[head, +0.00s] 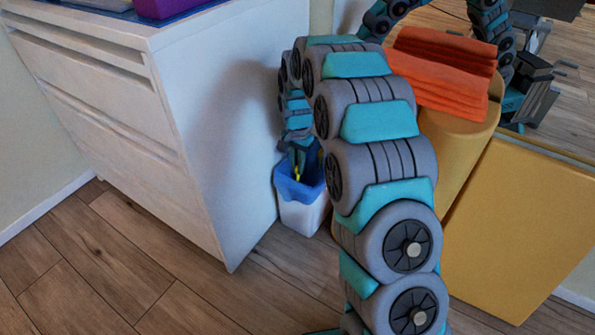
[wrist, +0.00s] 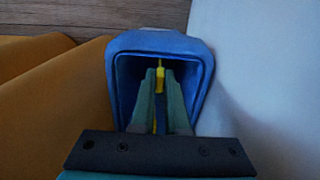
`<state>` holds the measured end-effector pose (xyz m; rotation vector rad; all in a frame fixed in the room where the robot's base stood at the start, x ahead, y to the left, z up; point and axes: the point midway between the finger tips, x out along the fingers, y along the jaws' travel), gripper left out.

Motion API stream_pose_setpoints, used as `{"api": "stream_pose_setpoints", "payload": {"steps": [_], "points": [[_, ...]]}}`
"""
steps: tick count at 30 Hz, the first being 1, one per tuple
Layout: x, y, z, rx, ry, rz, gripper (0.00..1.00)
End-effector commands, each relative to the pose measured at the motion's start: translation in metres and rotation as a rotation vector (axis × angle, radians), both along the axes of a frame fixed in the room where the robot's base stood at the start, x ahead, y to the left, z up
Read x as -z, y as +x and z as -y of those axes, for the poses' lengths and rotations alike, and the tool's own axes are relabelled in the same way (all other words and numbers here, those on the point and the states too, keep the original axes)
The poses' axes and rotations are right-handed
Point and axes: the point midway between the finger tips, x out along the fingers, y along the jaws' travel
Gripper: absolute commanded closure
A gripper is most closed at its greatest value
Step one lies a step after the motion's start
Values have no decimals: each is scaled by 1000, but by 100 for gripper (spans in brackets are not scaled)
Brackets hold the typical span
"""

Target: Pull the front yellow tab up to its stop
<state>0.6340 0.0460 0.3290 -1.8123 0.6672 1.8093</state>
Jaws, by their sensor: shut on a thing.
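A small white bin (head: 300,216) with a blue liner (head: 292,190) folded over its rim stands on the floor. A yellow tab (wrist: 159,78) shows inside the blue-lined opening in the wrist view. It also shows as a thin yellow strip in the head view (head: 297,173). My gripper (wrist: 160,82) points down into the bin's opening. Its fingers are shut on the yellow tab, one on each side of it. My arm reaches over the bin from above and hides part of it in the head view. The lower end of the tab is hard to make out.
A white drawer cabinet (head: 225,130) stands close on the left of the bin. A yellow padded block (head: 520,230) and a round yellow bolster (head: 455,150) with folded orange towels (head: 440,80) stand on the right. The wooden floor (head: 190,290) in front is clear.

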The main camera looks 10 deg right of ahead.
Motion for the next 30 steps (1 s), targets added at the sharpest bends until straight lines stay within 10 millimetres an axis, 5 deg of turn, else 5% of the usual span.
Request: {"api": "stream_pose_setpoints", "payload": {"steps": [2,10,11,19,30], "points": [[-15,0,1,0,-1,0,100],[-14,-1,0,0,-1,-2,100],[-14,-1,0,0,-1,-2,86],[-14,-1,0,0,-1,-2,56],[-19,0,0,0,-1,-1,56]]}}
